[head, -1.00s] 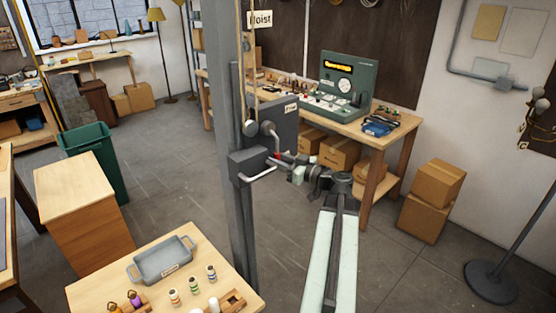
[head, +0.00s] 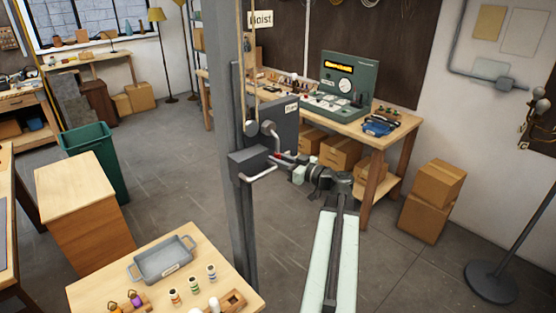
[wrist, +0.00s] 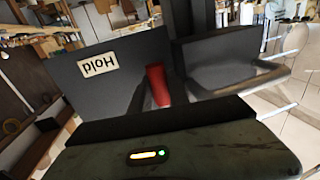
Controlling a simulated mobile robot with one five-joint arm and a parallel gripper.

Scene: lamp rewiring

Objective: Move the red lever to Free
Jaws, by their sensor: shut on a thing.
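The hoist's dark grey box (head: 252,164) is mounted on the grey post, with a dark plate (head: 284,125) behind it. The red lever (head: 276,156) shows as a small red spot at the box's right side. In the wrist view, the red lever (wrist: 157,85) stands beside an upside-down "Hold" label (wrist: 98,63). Its lower end there is hidden behind my gripper's dark body. My gripper (head: 281,158) reaches in from the right and is shut on the red lever; its fingertips are hard to make out. A small label on the plate (head: 291,109) is too blurred to read surely.
A pale bent handle (head: 262,173) sticks out just below the lever. Ropes (head: 254,70) run up the post (head: 236,220). A workbench (head: 375,128) with a green console (head: 345,85) stands behind. A table with a grey tray (head: 162,262) is in front, at left.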

